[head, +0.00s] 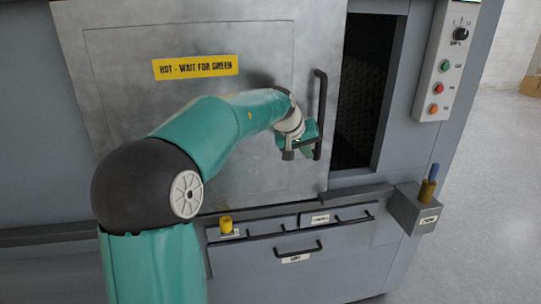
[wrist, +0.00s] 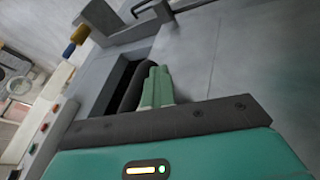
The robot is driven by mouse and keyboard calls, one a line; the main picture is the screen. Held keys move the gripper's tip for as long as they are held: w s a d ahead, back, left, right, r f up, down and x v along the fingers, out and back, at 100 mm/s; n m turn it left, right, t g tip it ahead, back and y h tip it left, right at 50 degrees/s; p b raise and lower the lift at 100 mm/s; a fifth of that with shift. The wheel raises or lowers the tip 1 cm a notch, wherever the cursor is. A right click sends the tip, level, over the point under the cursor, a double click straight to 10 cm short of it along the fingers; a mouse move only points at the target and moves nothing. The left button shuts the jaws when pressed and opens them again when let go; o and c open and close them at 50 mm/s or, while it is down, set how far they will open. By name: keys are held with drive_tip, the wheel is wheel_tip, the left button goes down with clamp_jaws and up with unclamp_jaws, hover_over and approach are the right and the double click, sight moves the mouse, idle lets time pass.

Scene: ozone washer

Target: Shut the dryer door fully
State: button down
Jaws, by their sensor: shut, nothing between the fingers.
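The dryer door (head: 235,110) is a large grey metal panel with a yellow "HOT - WAIT FOR GREEN" label (head: 196,67). A dark opening (head: 362,95) shows between its right edge and the control panel side, so the door stands partly open. A black vertical bar handle (head: 320,90) is on the door's right edge. My gripper (head: 308,150) is shut and empty at the handle's lower end; whether it touches is unclear. In the wrist view, the closed green fingertips (wrist: 158,82) lie beside a dark curved bar, seemingly the handle, with the dark opening beyond.
A control panel (head: 446,65) with a knob and several buttons is right of the opening. Below the door are drawers with black handles (head: 298,250) and a yellow knob (head: 226,224). Open floor lies right.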

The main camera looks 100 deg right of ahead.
drive_tip(key=s+d, duration=0.2)
drive_tip(key=s, duration=2.3)
drive_tip(key=shift+s, duration=0.4)
drive_tip(key=shift+s+r, duration=0.15)
drive_tip(key=w+a+r, duration=0.2)
drive_tip(key=w+r, duration=0.6)
drive_tip(key=w, duration=0.1)
drive_tip(key=shift+w+a+r, duration=0.15)
drive_tip(key=shift+a+r, duration=0.05)
drive_tip(key=shift+a, duration=0.2)
